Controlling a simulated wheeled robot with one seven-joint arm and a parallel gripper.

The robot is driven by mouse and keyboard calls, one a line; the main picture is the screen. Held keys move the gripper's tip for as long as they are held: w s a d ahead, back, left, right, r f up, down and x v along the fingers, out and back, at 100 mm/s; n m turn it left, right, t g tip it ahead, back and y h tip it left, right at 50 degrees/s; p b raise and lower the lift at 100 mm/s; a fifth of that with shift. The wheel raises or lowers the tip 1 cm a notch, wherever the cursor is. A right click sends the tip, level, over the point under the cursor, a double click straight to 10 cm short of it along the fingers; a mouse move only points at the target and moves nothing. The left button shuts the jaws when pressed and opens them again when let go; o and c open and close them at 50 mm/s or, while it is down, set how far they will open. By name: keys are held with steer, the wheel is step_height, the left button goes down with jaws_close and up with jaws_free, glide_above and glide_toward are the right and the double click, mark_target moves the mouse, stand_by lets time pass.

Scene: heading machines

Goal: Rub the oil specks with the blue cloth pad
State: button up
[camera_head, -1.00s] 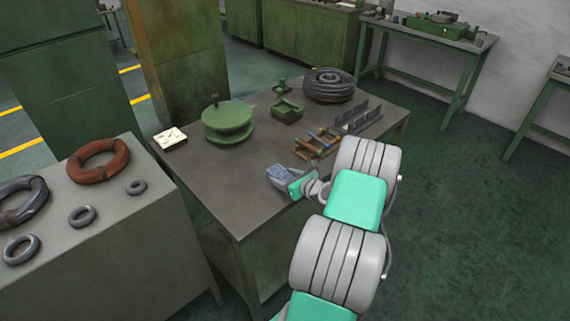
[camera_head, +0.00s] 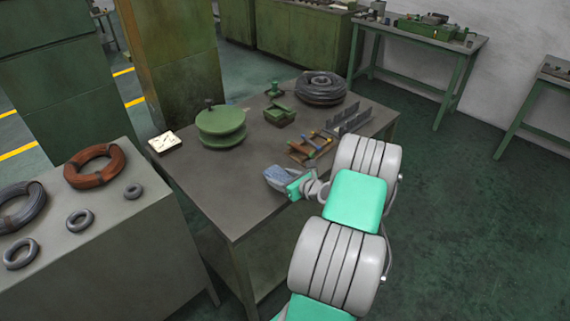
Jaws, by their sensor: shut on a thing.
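The blue cloth pad (camera_head: 279,176) is held in my gripper (camera_head: 290,180), which is shut on it, above the grey table (camera_head: 200,187) near its front right part. Whether the pad touches the tabletop cannot be told. A pale square plate (camera_head: 165,142) with small dark marks lies at the table's left edge, well to the left of my gripper. Its marks may be the oil specks, but they are too small to tell. No other specks show on the tabletop; my arm hides part of the table's right side.
A green spool (camera_head: 221,128) stands between the plate and a small green box (camera_head: 279,115). A dark wire coil (camera_head: 322,88), a tool rack (camera_head: 310,148) and a row of grey blocks (camera_head: 349,121) stand further back. The table's middle is clear. A side bench (camera_head: 130,220) holds several rings.

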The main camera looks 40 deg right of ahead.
steer(key=shift+d+r+p, duration=0.1)
steer(key=shift+r+p, duration=1.65)
steer(key=shift+r, duration=0.7)
